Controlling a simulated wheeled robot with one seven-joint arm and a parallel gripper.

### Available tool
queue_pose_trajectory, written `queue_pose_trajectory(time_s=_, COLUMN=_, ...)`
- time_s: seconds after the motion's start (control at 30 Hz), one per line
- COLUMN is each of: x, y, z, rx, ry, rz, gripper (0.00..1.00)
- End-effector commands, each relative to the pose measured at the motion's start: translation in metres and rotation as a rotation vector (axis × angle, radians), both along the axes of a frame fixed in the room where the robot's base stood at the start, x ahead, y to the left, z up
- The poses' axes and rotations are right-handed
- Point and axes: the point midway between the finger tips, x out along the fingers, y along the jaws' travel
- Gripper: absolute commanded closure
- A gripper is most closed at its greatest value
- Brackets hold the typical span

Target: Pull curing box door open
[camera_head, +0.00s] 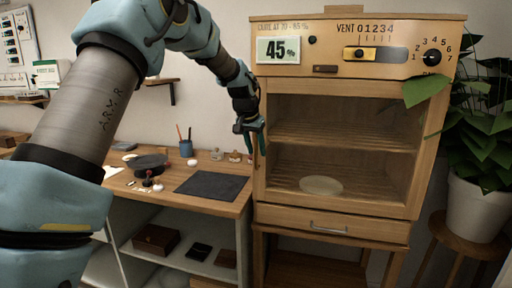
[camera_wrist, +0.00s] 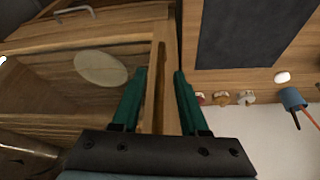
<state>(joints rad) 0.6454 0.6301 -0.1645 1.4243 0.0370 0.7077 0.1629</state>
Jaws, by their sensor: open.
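The curing box (camera_head: 345,148) is a wooden cabinet on the right. Its door (camera_head: 342,88) is a wooden frame around a clear pane, with slatted shelves and a pale round plate (camera_head: 321,185) visible behind. The door looks closed or nearly so; I cannot tell if there is a slight gap. My gripper (camera_head: 256,134) is at the box's left edge, upper half. In the wrist view my gripper (camera_wrist: 160,74) is open, its green fingers on either side of the wooden door edge (camera_wrist: 157,60). Whether the fingers touch the wood is unclear.
A panel (camera_head: 340,48) with a 45% display and a vent slider sits above the door, and a drawer (camera_head: 330,226) below. A workbench (camera_head: 222,197) with a dark mat (camera_head: 211,185) adjoins on the left. A potted plant (camera_head: 478,205) stands close on the right, a leaf overlapping the panel.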

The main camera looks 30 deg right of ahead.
Motion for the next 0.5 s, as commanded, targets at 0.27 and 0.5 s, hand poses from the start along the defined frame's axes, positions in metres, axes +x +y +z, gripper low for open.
queue_pose_trajectory(time_s=0.27, x=-0.0001, y=-0.0001, z=0.0, rx=0.0, ry=0.0, rz=0.0, gripper=0.66)
queue_pose_trajectory(time_s=0.5, x=-0.0001, y=-0.0001, z=0.0002, rx=0.0, ry=0.0, rz=0.0, gripper=0.93)
